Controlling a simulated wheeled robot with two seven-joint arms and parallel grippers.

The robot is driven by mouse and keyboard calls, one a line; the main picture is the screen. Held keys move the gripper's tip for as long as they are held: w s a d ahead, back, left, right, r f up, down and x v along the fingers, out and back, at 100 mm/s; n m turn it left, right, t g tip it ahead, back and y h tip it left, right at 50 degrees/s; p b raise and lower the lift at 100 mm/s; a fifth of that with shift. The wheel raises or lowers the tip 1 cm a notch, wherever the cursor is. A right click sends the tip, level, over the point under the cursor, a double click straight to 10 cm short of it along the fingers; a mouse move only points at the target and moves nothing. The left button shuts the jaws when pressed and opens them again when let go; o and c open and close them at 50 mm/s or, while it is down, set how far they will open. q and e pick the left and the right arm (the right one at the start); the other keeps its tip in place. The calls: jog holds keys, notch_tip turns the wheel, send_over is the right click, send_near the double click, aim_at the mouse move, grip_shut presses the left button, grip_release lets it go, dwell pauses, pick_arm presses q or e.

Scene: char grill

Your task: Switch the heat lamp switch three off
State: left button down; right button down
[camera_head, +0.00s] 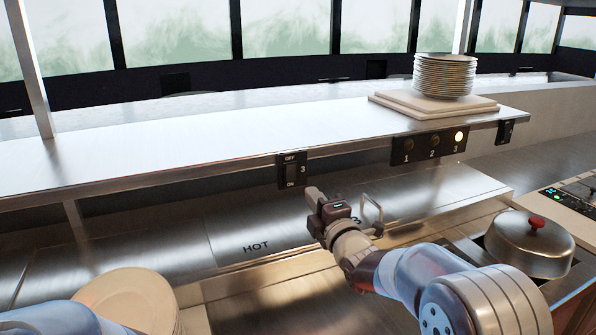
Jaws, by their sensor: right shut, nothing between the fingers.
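The heat lamp switch three (291,171) is a dark box on the front edge of the steel shelf, marked OFF at the top, ON at the bottom and 3 at its right. Its rocker is too small to read. A dark panel (430,146) farther right carries indicators 1, 2 and 3; the one above 3 glows, the other two are dark. My right gripper (313,194) is shut and empty, just below and right of the switch, apart from it in the picture. Part of my left arm shows at the lower left; its gripper is out of view.
The steel shelf (200,138) runs across above a lower counter marked HOT (256,247). Stacked plates (445,75) stand on boards on the shelf. More plates (130,298) sit at lower left. A domed lid (528,245) with a red knob is at right. Another switch (506,131) is at the shelf's right end.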

aim_at(293, 169)
jog(key=p+x, duration=0.3)
jog(key=x, duration=0.6)
jog(key=shift+p, duration=0.3)
jog(key=shift+w, duration=0.15)
